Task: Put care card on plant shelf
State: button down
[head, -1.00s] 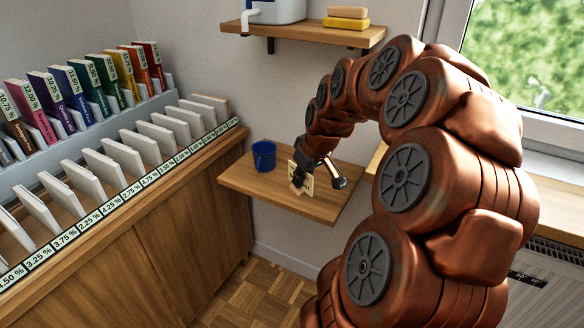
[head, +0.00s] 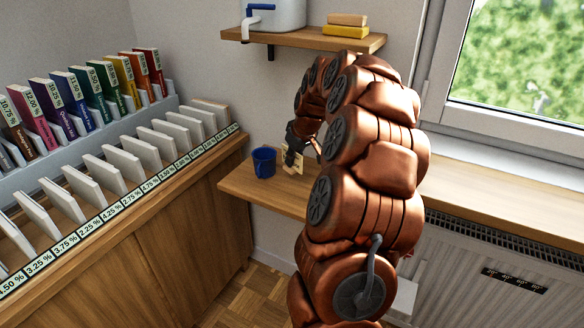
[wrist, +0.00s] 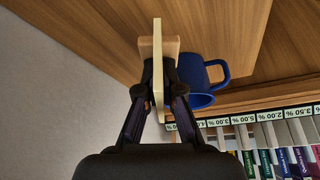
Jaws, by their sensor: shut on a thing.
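A thin cream card (wrist: 158,70), seen edge-on in the wrist view, stands between the fingertips of my gripper (wrist: 158,88). My gripper is shut on it. In the head view the card (head: 292,162) shows pale below my gripper (head: 291,152), partly hidden by my arm. It is over the lower wooden shelf (head: 235,182), right of a blue mug (head: 264,163). A small wooden block (wrist: 173,45) shows just behind the card in the wrist view; whether they touch I cannot tell. No plant is in view, so which shelf is the plant shelf is unclear.
The blue mug (wrist: 198,80) is close beside the card. An upper shelf (head: 300,40) holds a pale container (head: 278,14) and two stacked blocks (head: 346,25). A cabinet (head: 170,230) with racks of books and cards stands left. A windowsill (head: 490,190) and radiator (head: 470,265) are right.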

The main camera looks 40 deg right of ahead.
aim_at(292, 168)
jog(key=shift+w+d, duration=0.2)
jog(key=shift+w, duration=0.1)
jog(key=shift+f, duration=1.8)
jog(key=shift+f, duration=0.1)
jog(key=c, duration=1.3)
grip_release()
